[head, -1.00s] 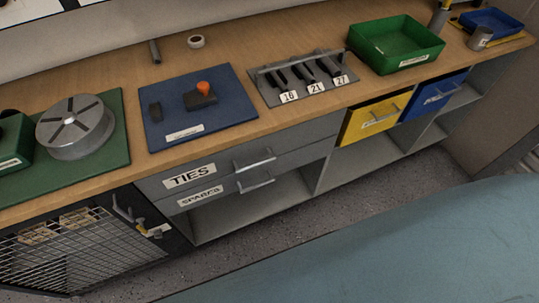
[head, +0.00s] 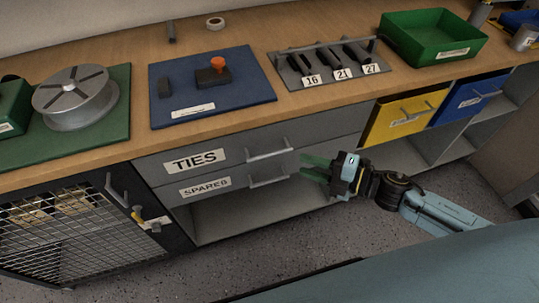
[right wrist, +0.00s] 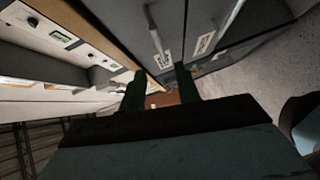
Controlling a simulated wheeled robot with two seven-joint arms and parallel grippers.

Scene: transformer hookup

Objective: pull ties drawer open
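The grey TIES drawer (head: 229,145) is shut, with its front flush under the worktop. Its bar handle (head: 270,154) is at the right of the TIES label (head: 195,161). My right gripper (head: 308,167) is in front of the cabinet, to the right of the drawer handles and apart from them. Its two green fingers are spread with nothing between them in the right wrist view (right wrist: 159,86). A drawer handle (right wrist: 156,32) shows beyond the fingers there. My left gripper is in neither view.
The SPARES drawer (head: 240,178) with its own handle (head: 268,177) is directly below, also shut. An open shelf lies underneath. Yellow (head: 405,118) and blue (head: 468,100) bins are to the right. A mesh-door cage (head: 80,235) stands at the left.

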